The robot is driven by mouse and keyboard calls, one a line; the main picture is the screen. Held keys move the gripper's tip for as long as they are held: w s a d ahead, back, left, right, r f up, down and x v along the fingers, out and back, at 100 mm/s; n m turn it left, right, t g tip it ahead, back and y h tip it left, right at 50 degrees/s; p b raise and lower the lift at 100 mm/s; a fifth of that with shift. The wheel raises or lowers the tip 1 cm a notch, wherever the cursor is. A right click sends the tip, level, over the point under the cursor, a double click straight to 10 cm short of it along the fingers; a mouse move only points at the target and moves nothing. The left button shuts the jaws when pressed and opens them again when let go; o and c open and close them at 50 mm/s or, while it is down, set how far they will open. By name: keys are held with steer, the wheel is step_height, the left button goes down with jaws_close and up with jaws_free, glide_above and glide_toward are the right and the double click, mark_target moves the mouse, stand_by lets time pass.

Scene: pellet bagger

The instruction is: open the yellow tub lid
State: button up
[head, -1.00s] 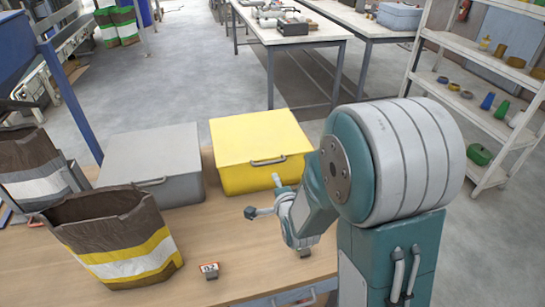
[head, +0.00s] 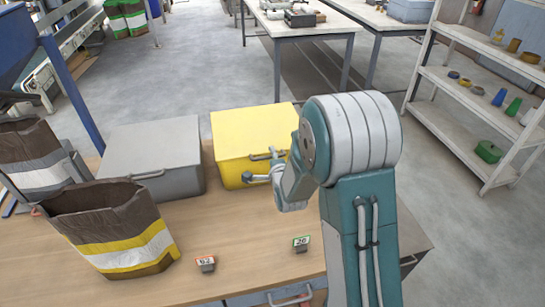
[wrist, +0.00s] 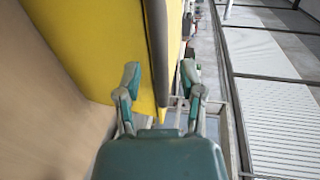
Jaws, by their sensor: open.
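The yellow tub (head: 232,172) stands on the wooden bench with its flat lid (head: 250,128) down. A grey bar handle (head: 276,154) is on its front, near the lid edge. My gripper (head: 262,177) is in front of the tub, close to this handle, which it partly hides. In the wrist view my gripper (wrist: 161,78) is open, with a finger on each side of a grey bar (wrist: 157,45) beside the yellow surface (wrist: 85,45). I cannot tell whether either finger touches the bar.
A grey lidded tub (head: 150,135) stands just left of the yellow one. An open brown bag with a yellow band (head: 110,230) is at the front left. Two small number tags, red (head: 206,264) and green (head: 301,244), stand on the bench (head: 215,235). Shelves (head: 470,105) are at the right.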

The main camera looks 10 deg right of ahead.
steer(key=shift+w+a, duration=0.1)
steer(key=shift+a, duration=0.8)
steer(key=c, duration=0.4)
steer(key=shift+d, duration=0.1)
jaws_close()
steer(key=shift+d, duration=0.3)
